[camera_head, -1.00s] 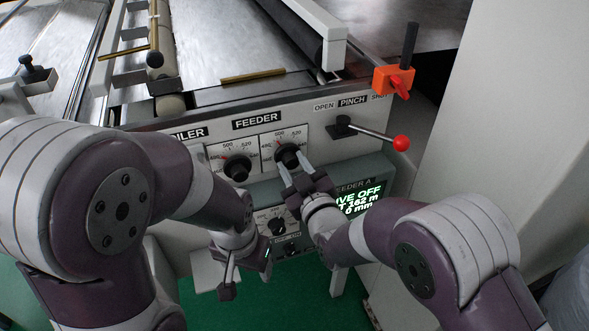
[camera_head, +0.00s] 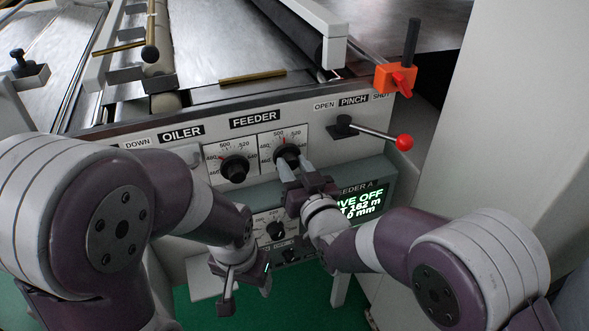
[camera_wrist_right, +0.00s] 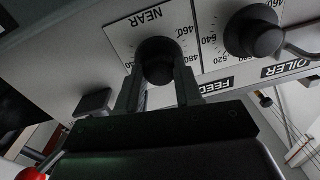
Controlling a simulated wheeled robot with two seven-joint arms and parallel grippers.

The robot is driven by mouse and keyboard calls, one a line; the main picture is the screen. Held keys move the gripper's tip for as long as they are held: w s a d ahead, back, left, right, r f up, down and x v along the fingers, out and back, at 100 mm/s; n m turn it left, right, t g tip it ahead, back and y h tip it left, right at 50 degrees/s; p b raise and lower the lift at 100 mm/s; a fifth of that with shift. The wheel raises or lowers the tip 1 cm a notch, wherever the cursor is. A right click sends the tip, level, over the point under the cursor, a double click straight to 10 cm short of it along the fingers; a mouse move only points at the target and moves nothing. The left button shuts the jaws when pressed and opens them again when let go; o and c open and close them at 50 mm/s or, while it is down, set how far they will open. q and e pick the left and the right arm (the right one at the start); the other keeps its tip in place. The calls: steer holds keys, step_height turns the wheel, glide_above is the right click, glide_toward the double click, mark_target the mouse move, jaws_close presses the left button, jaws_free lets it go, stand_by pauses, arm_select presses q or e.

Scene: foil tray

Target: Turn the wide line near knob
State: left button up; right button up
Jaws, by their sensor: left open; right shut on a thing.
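The near knob (camera_wrist_right: 158,68) is round and black on a white dial plate labelled NEAR in the right wrist view. In the head view it is the right knob (camera_head: 286,153) of the pair under the FEEDER label. My right gripper (camera_head: 294,170) is shut on this knob, with one finger on each side. The fingers also show in the right wrist view (camera_wrist_right: 159,85). The fingers hide part of the dial, and I cannot read the exact setting. My left gripper (camera_head: 226,290) is open, low in front of the panel, apart from the knobs.
Another black knob (camera_head: 235,168) sits just left on its own dial. A smaller knob (camera_head: 275,230) is on the lower panel. A lit green display (camera_head: 362,205) is right of my right gripper. The red-tipped pinch lever (camera_head: 403,142) sticks out to the right.

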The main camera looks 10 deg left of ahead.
stand_by(0.3)
steer(key=o, duration=1)
steer(key=shift+o, duration=0.2)
steer(key=shift+s+d, duration=0.1)
steer(key=v, duration=1.2)
steer(key=shift+s+d, duration=0.15)
steer(key=shift+f, duration=0.15)
